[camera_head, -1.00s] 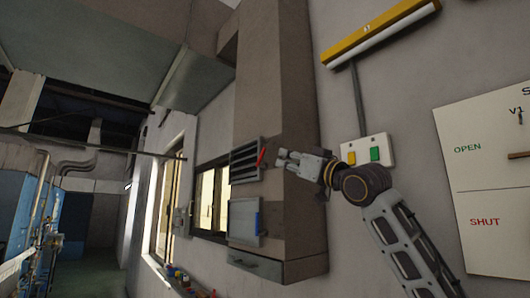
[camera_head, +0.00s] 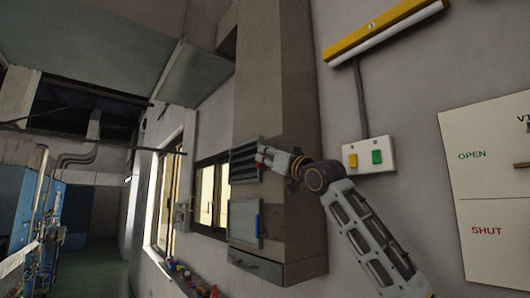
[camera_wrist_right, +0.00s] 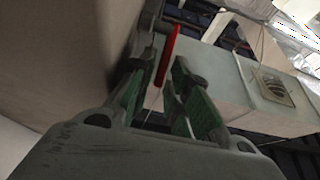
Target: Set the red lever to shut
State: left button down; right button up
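The red lever (camera_wrist_right: 168,55) is a slim red bar on a grey mount, seen in the right wrist view between the two green-padded fingers of my right gripper (camera_wrist_right: 158,85). The fingers stand apart on either side of it; I cannot tell whether either one touches it. In the head view my right gripper (camera_head: 267,155) is at the edge of the dark louvred vent (camera_head: 244,162), on the brown duct. Only a small red bit of the lever (camera_head: 259,157) shows there, the rest hidden by the gripper. My left gripper is out of view.
A white board (camera_head: 490,190) with OPEN above SHUT hangs at the right.

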jog(key=shift+w+a+r, duration=0.2)
jog(key=shift+w+a, duration=0.1)
jog(key=shift+w, duration=0.1)
grip_shut()
